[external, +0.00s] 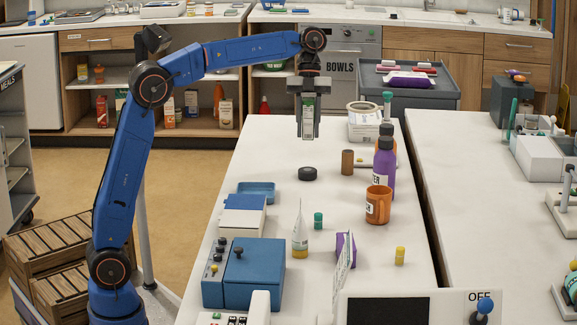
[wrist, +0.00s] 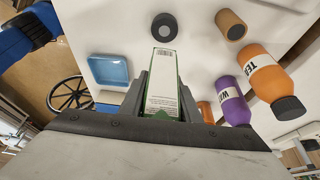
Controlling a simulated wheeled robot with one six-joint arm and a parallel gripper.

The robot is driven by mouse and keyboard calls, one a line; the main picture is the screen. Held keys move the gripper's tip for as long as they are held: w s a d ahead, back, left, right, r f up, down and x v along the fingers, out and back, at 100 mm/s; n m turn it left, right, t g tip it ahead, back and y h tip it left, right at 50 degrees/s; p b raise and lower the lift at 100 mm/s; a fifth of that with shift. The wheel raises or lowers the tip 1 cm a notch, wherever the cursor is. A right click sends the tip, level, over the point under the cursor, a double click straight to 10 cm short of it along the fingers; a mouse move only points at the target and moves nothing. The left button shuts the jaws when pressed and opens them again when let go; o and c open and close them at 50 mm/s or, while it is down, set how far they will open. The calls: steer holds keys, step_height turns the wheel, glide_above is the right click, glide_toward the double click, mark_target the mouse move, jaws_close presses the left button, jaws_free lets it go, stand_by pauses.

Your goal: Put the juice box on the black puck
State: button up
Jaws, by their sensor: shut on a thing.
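The juice box (external: 308,106) is a small white and green carton held upright between the fingers of my gripper (external: 308,130). In the wrist view the juice box (wrist: 162,85) shows its barcode end between both fingers. My gripper is shut on it and hangs above the table. The black puck (external: 307,174) lies flat on the white table below my gripper, with a gap between. In the wrist view the black puck (wrist: 164,27) shows just beyond the end of the juice box, with nothing on it.
A brown cylinder (external: 347,162) stands right of the puck. A purple bottle (external: 384,168) and an orange mug (external: 378,205) stand farther right. A blue tray (external: 257,191) and a blue box (external: 252,275) are at the left. The table around the puck is clear.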

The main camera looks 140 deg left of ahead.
mark_target(308, 117)
steer(key=shift+s+f, duration=0.1)
steer(key=shift+f, duration=4.85)
steer(key=shift+f, duration=0.15)
steer(key=o, duration=1.2)
steer(key=shift+c, duration=0.2)
steer(key=v, duration=1.2)
steer(key=shift+r, duration=0.2)
